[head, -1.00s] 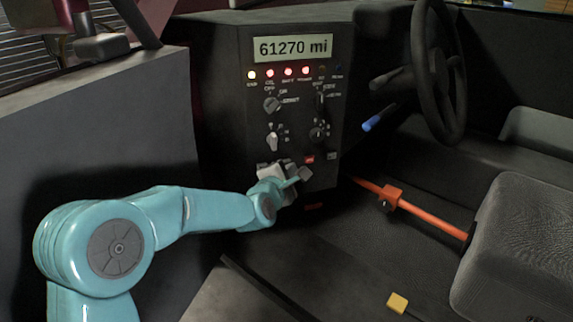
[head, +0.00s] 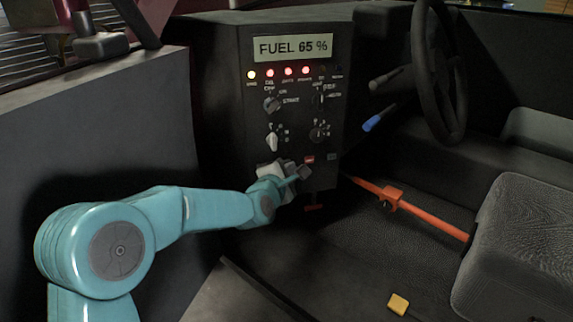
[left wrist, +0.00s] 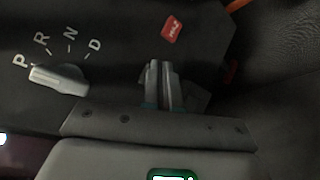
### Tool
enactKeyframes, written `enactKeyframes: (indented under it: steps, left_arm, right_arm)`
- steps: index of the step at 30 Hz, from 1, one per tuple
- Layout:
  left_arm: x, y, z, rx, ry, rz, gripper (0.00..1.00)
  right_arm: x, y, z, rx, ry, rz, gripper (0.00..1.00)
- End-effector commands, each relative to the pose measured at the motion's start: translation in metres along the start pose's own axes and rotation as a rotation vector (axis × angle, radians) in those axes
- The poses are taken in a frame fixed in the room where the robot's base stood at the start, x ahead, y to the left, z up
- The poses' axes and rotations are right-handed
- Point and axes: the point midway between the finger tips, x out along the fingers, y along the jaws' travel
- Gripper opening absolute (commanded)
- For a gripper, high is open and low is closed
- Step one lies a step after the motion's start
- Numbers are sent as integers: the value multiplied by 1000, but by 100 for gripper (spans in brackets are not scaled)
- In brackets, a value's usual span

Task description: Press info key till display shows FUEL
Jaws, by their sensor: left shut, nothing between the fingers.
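The display (head: 293,47) at the top of the dark console reads "FUEL 65 %". My left gripper (head: 304,173) is at the lower part of the console face, just below a small red key (head: 309,160). In the left wrist view its two fingers (left wrist: 161,68) are together with nothing between them, and the red key (left wrist: 171,28) shows beyond the tips, apart from them. I cannot make out which key is the info key, or whether the fingertips touch the panel. My right gripper is not in view.
A row of lit lamps (head: 287,72) and several knobs are above the gripper. The P-R-N-D selector (left wrist: 59,79) is beside the fingers. An orange lever (head: 364,187), a steering wheel (head: 425,75) and a seat (head: 525,235) are to the right.

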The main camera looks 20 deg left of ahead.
Motion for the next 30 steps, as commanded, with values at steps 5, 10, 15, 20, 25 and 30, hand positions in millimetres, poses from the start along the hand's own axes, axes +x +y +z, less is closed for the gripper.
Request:
enactKeyframes:
  steps: [5,10,15,20,25,30]
  left_arm:
    - [-4,-3,2,-1,0,1,0]
    - [-11,-7,5,-1,0,0,0]
    - [-13,-7,6,0,0,0,0]
    - [-13,-7,7,0,0,0,0]
    - [-23,-13,12,-1,-2,1,0]
    - [-37,-20,20,0,-3,1,0]
  right_arm:
    - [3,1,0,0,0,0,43]
    - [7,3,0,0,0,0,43]
    - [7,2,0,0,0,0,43]
    - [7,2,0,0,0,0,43]
    - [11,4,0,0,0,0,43]
    - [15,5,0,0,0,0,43]
